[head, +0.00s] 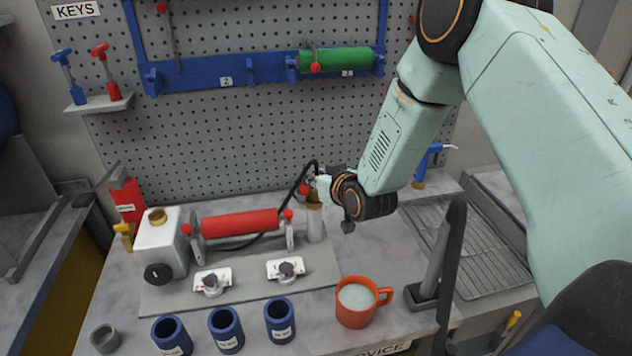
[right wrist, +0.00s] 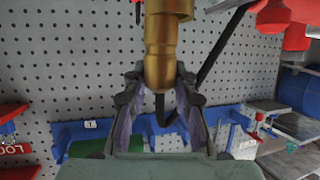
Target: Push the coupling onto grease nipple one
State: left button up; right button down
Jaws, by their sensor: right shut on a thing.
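The brass coupling (right wrist: 160,45) is between the two fingers of my right gripper (right wrist: 160,92), which is shut on it. In the head view, my right gripper (head: 325,188) is at the brass coupling (head: 313,197), just above a grey upright cylinder (head: 315,228) at the right end of the bench fixture. The black hose (head: 298,185) arches up beside it. I cannot tell whether the coupling touches the cylinder. The red roller (head: 240,223) lies between two supports with small red caps (head: 288,214). I cannot identify grease nipple one. My left gripper is not in view.
A white unit (head: 160,248) stands left of the roller. Two white blocks with dark knobs (head: 286,269) sit in front. Several blue cups (head: 225,328) and an orange mug (head: 357,303) line the front. A green roller (head: 338,58) hangs on the pegboard.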

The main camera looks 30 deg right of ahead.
jog(key=shift+a+f, duration=0.2)
jog(key=shift+f, duration=0.35)
jog(key=shift+s+a+f, duration=0.1)
jog(key=shift+s+a, duration=0.2)
jog(key=shift+a, duration=0.15)
jog(key=c, duration=1.5)
grip_release()
jog(key=shift+w+d+f, duration=0.2)
jog(key=o, duration=0.3)
jog(key=shift+w+d+f, duration=0.1)
jog(key=shift+w+d, duration=0.1)
jog(key=shift+d, duration=0.1)
jog(key=shift+o, duration=0.6)
jog(key=shift+s+a+r, duration=0.3)
jog(key=shift+a+r, duration=0.1)
jog(key=shift+r, duration=0.05)
jog(key=shift+s+d, duration=0.35)
jog(key=shift+s, duration=0.2)
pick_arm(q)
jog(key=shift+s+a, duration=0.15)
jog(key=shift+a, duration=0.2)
pick_arm(e)
jog(key=v, duration=1)
jog(key=shift+s+a+r, duration=0.25)
jog(key=shift+s, duration=0.05)
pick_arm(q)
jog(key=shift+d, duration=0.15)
pick_arm(e)
jog(key=shift+w+d+f, duration=0.15)
jog(key=shift+w+d, duration=0.05)
